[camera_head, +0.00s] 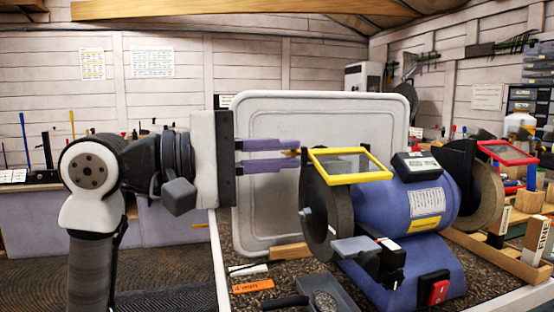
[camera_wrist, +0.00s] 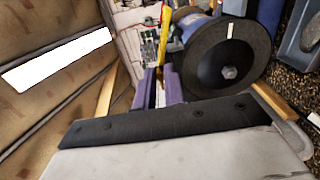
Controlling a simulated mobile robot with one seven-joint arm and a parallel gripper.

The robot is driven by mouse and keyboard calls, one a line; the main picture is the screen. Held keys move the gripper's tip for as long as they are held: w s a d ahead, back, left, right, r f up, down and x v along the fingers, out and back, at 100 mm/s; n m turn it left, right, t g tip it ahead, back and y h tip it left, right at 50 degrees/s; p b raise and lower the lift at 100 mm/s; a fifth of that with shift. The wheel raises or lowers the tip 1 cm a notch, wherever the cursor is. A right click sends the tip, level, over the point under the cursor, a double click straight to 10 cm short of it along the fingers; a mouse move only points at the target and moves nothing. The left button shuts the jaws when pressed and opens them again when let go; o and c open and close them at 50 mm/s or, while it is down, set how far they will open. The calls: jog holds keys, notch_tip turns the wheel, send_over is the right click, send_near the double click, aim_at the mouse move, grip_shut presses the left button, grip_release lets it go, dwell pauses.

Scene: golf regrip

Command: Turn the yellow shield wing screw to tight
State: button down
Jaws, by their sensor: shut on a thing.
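The yellow-framed shield (camera_head: 350,166) sits over the left wheel of the blue bench grinder (camera_head: 405,210). The small yellow-brown wing screw (camera_head: 291,152) is at the shield's left end, mostly hidden by my fingers. My gripper (camera_head: 297,154) reaches in level from the left, its two purple fingers one above the other. It is shut on the wing screw. In the wrist view, my gripper (camera_wrist: 161,78) points at the yellow shield frame (camera_wrist: 164,38), seen edge-on beside the dark wheel (camera_wrist: 228,58). How tight the screw is cannot be told.
A grey-white tray (camera_head: 262,110) stands upright behind the grinder. A red-framed shield (camera_head: 508,152) is over the right wheel. A tool rest (camera_head: 356,247) juts out in front of the left wheel. An orange tag (camera_head: 253,286) lies on the bench.

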dwell(0.3)
jog(key=c, duration=1.5)
grip_release()
jog(key=shift+c, duration=0.2)
jog(key=v, duration=1.4)
jog(key=shift+s+d+r, duration=0.1)
